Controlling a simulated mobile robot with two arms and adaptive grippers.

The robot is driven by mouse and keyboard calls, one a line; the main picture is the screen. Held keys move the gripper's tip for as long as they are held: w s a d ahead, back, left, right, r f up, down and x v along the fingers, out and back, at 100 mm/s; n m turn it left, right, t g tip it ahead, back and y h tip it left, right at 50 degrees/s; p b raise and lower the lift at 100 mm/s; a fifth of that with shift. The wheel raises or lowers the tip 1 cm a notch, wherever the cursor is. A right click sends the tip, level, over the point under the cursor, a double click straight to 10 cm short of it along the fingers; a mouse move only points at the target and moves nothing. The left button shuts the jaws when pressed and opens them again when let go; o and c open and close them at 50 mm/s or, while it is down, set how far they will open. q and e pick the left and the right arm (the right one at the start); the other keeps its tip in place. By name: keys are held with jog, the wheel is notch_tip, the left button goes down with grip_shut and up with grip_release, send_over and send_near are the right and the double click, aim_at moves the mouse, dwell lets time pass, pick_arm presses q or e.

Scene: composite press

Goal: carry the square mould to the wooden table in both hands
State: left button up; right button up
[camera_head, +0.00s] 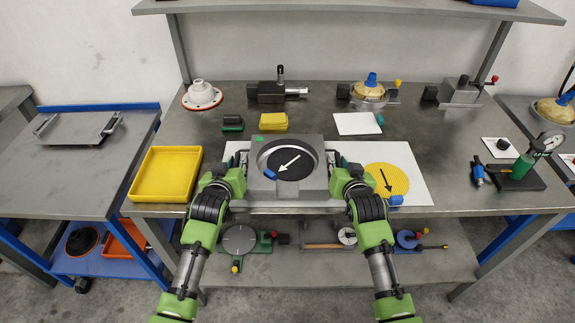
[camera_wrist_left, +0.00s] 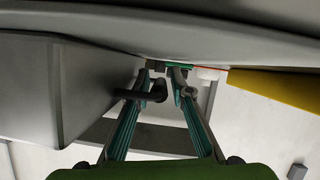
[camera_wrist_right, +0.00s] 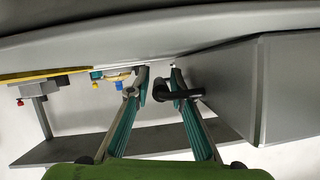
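The square mould (camera_head: 312,191) is a grey block with a round cavity, in the middle of the metal bench in the head view. A black disc with a white arrow and a blue piece show in its cavity. My left gripper (camera_head: 225,168) is at its left side and my right gripper (camera_head: 345,168) at its right. In the left wrist view, my fingers (camera_wrist_left: 160,80) stand apart on either side of a dark handle (camera_wrist_left: 135,95). In the right wrist view, my fingers (camera_wrist_right: 160,80) likewise flank a dark handle (camera_wrist_right: 188,94). Finger contact cannot be told. No wooden table is recognisable.
A white sheet (camera_head: 415,165) with a yellow disc (camera_head: 385,178) lies beside the mould. A yellow tray (camera_head: 136,186) is at the left. Fixtures line the bench's back, below a raised shelf (camera_head: 350,9). A gauge device (camera_head: 530,165) stands at the right.

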pick_arm(q)
grip_shut()
pick_arm(e)
grip_shut()
